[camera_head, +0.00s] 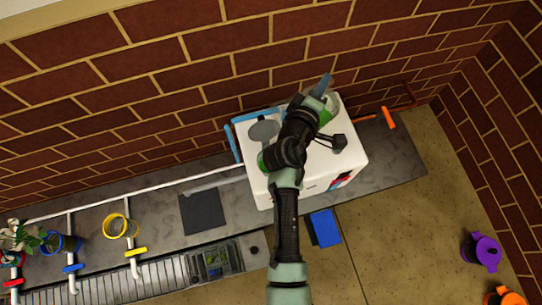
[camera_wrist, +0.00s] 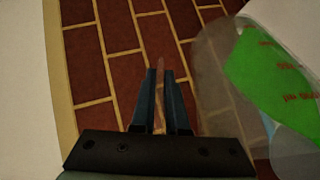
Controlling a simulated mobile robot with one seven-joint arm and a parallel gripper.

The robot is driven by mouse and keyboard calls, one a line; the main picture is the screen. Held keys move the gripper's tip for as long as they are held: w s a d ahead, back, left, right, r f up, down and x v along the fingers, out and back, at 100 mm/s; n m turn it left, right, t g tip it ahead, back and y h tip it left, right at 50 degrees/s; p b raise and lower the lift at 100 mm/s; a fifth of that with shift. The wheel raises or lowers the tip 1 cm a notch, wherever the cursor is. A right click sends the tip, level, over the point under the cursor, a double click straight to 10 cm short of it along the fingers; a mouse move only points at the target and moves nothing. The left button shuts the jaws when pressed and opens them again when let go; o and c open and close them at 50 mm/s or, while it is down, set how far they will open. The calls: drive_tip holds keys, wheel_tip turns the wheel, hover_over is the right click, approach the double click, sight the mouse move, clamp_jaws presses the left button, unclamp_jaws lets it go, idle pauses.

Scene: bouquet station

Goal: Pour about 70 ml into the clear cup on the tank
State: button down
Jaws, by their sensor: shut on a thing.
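The white tank (camera_head: 345,170) stands on the grey counter, partly hidden under my arm. In the wrist view, my gripper (camera_wrist: 160,72) is shut on a thin, see-through part between its blue fingers. This looks like part of a clear jug (camera_wrist: 215,75), which holds green content behind red "ml" markings at the right. In the head view, my gripper (camera_head: 322,87) is over the tank's back right, with the jug's green (camera_head: 325,117) beside it. A pale, see-through rounded shape (camera_wrist: 295,150) shows at the lower right; I cannot tell whether it is the clear cup.
A grey disc (camera_head: 264,131) lies on the tank's top left. A blue block (camera_head: 325,228) is in front of the tank, and an orange-handled pipe (camera_head: 388,118) is to its right. The brick wall is close behind. Yellow and blue rings and potted plants are at the left.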

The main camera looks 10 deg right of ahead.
sight(331, 90)
drive_tip(key=shift+r, duration=0.1)
drive_tip(key=p, duration=0.2)
drive_tip(key=d+p, duration=0.1)
drive_tip(key=p, duration=0.1)
drive_tip(key=shift+w+d+g+y, duration=0.2)
drive_tip(key=shift+w+g+y, duration=0.1)
drive_tip(key=shift+y, duration=0.1)
drive_tip(key=f+p, duration=0.1)
drive_tip(key=p, duration=0.1)
drive_tip(key=w+d+f+g+y+p, duration=0.1)
drive_tip(key=p, duration=0.1)
drive_tip(key=shift+d+f+m, duration=0.3)
drive_tip(key=shift+f+m, duration=0.05)
drive_tip(key=shift+m, duration=0.05)
drive_tip(key=shift+f, duration=0.25)
drive_tip(key=shift+d+y+p, duration=0.2)
drive_tip(key=shift+y+p, duration=0.2)
drive_tip(key=shift+p, duration=0.1)
drive_tip(key=shift+w+d+f+g+y+p, duration=0.1)
drive_tip(key=shift+f+g+y+p, duration=0.05)
drive_tip(key=shift+f+g+p, duration=0.15)
drive_tip(key=shift+w+d+f+g+y+p, duration=0.1)
drive_tip(key=shift+f+y+p, duration=0.1)
drive_tip(key=shift+f, duration=0.2)
drive_tip(key=shift+d, duration=0.1)
